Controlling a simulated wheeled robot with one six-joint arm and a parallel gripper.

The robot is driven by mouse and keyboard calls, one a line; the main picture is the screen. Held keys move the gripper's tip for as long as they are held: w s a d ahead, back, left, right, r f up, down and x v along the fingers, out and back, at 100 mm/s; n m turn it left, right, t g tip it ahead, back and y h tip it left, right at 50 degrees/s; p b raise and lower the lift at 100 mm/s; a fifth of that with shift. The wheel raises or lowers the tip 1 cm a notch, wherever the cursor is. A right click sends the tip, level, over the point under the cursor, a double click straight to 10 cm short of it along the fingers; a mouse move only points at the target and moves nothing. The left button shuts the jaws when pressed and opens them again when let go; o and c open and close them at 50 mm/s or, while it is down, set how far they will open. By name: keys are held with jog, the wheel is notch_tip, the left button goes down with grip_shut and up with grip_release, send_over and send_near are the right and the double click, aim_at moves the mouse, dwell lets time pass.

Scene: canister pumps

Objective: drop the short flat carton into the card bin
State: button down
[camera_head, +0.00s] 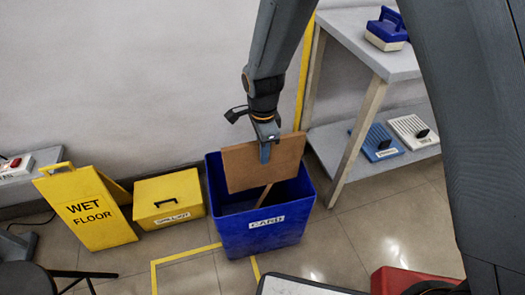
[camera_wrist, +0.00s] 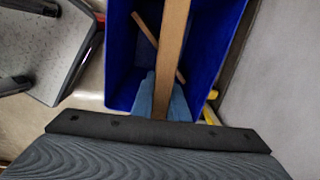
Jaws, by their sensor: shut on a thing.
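My gripper (camera_head: 265,152) is shut on a flat brown carton (camera_head: 238,166) and holds it upright over the mouth of the blue card bin (camera_head: 262,232). The carton's lower edge is at or just below the level of the bin's far rim. In the wrist view the fingers (camera_wrist: 162,98) pinch the carton (camera_wrist: 173,50), which shows edge-on as a narrow strip. The bin's blue walls (camera_wrist: 118,60) surround it there. A thin brown strip lies inside the bin, and part of the bin's floor is hidden behind the carton.
A yellow wet floor sign (camera_head: 88,208) and a yellow spill kit box (camera_head: 168,200) stand left of the bin. A grey shelf (camera_head: 350,35) with blue and white items stands to the right. Yellow tape (camera_head: 185,254) marks the floor in front.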

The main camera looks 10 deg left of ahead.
notch_tip(320, 180, down, 4)
jog(key=b, duration=0.3)
jog(key=shift+b, duration=0.4)
jog(key=c, duration=1.6)
grip_release()
jog(key=shift+c, duration=0.2)
notch_tip(320, 180, up, 8)
jog(key=p, duration=0.2)
jog(key=shift+f, duration=0.1)
